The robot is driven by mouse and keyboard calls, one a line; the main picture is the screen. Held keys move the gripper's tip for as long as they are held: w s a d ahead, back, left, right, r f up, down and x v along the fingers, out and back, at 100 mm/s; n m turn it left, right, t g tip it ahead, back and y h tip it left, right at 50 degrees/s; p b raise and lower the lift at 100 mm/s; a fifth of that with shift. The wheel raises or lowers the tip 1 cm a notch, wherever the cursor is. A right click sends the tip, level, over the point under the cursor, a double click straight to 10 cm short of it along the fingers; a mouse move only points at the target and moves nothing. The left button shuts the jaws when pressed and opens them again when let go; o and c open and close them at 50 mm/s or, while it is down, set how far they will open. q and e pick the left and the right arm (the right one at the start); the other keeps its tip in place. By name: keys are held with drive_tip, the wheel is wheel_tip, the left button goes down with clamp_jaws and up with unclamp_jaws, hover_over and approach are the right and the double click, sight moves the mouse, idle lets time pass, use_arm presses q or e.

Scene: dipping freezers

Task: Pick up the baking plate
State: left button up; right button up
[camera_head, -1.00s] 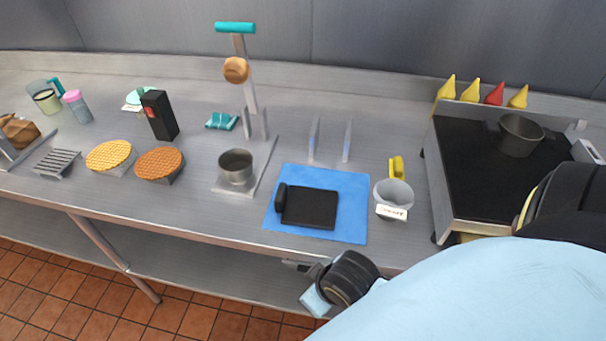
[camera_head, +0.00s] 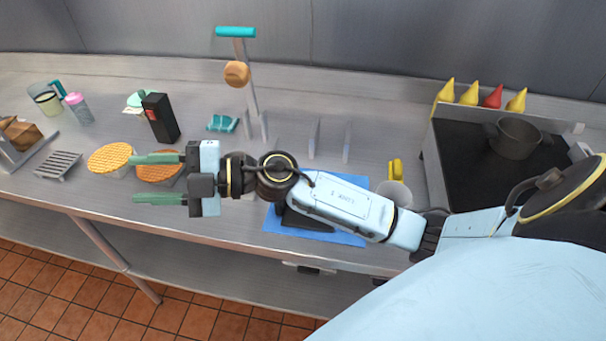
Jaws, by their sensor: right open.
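My right gripper (camera_head: 133,179) is open and empty, its two green fingers apart and pointing left. It hangs above the counter front, over the darker orange waffle-patterned round piece (camera_head: 158,169), which it partly covers. A lighter orange waffle-patterned round piece (camera_head: 108,157) lies just left, by the upper fingertip. A dark flat square plate with a handle (camera_head: 304,222) lies on a blue mat (camera_head: 345,237), mostly hidden under my right forearm. I cannot tell for certain which of these is the baking plate. My left gripper is not in view.
A black box (camera_head: 160,117) stands behind the gripper. A slatted metal rack (camera_head: 58,165) lies at the left. A teal-handled press (camera_head: 236,32) rises behind my arm. A black griddle with a pot (camera_head: 516,138) is at the right. The counter's front edge is near.

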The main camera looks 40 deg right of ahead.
drive_tip(key=d+f+n+g+h, duration=0.5)
drive_tip(key=d+f+g+h, duration=0.35)
drive_tip(key=f, duration=0.25)
drive_tip(key=w+d+m+h, duration=0.3)
drive_tip(key=d+h, duration=0.6)
drive_tip(key=d, duration=0.7)
drive_tip(key=shift+g, duration=0.25)
drive_tip(key=f, duration=0.7)
drive_tip(key=shift+s+f+p, duration=0.25)
drive_tip(key=shift+p, duration=0.1)
wheel_tip(320, 180, down, 6)
drive_tip(key=shift+a+r+p, duration=0.15)
drive_tip(key=shift+p, duration=0.2)
drive_tip(key=shift+r, duration=0.1)
clamp_jaws()
